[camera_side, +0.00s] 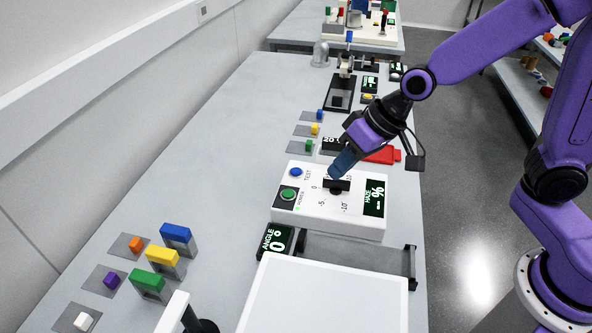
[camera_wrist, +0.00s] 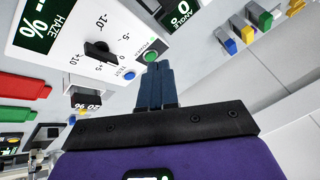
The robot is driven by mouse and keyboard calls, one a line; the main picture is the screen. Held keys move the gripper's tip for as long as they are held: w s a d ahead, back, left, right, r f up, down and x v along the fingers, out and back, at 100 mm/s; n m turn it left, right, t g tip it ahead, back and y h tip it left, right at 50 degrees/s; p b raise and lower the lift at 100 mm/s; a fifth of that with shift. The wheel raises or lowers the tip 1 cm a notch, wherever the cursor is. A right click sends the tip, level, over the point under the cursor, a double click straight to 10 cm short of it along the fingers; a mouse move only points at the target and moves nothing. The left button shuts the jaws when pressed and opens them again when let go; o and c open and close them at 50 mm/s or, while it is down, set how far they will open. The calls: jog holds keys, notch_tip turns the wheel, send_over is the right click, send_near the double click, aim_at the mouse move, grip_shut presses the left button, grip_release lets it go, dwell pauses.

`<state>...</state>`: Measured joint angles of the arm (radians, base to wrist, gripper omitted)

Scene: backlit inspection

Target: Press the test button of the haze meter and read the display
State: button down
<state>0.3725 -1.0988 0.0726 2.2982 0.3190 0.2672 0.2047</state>
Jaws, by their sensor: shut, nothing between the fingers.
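The haze meter (camera_side: 318,209) is a white box on the bench, and it also shows in the wrist view (camera_wrist: 75,62). Its blue TEST button (camera_side: 296,171) (camera_wrist: 129,75) sits near the green POWER button (camera_side: 288,194) (camera_wrist: 151,57). A black knob (camera_side: 336,187) (camera_wrist: 97,50) stands on a scale. The dark HAZE display (camera_side: 374,198) (camera_wrist: 40,22) shows a percent sign and dash-like marks, no clear number. My gripper (camera_side: 337,172) is shut and empty, its blue fingers above the meter. In the wrist view the gripper (camera_wrist: 157,66) overlaps the power button's lower edge, beside the test button.
An angle display (camera_side: 275,241) and a black-ended fixture (camera_side: 355,252) stand in front of the meter. A white panel (camera_side: 325,296) is nearest. Coloured blocks (camera_side: 162,256) stand at left. A red piece (camera_side: 382,155) lies behind the meter. The bench's left middle is clear.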

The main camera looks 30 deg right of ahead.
jog(key=w+m+t, duration=0.2)
jog(key=w+m, duration=0.1)
jog(key=w, duration=0.5)
jog(key=m+t+h, duration=0.1)
jog(key=m+t, duration=0.2)
jog(key=m, duration=0.2)
send_over(300, 172)
jog(key=shift+f, duration=0.5)
jog(key=shift+n, duration=0.3)
jog(key=shift+f, duration=4.45)
jog(key=shift+f, duration=0.8)
jog(key=shift+r, duration=0.8)
jog(key=shift+r, duration=0.1)
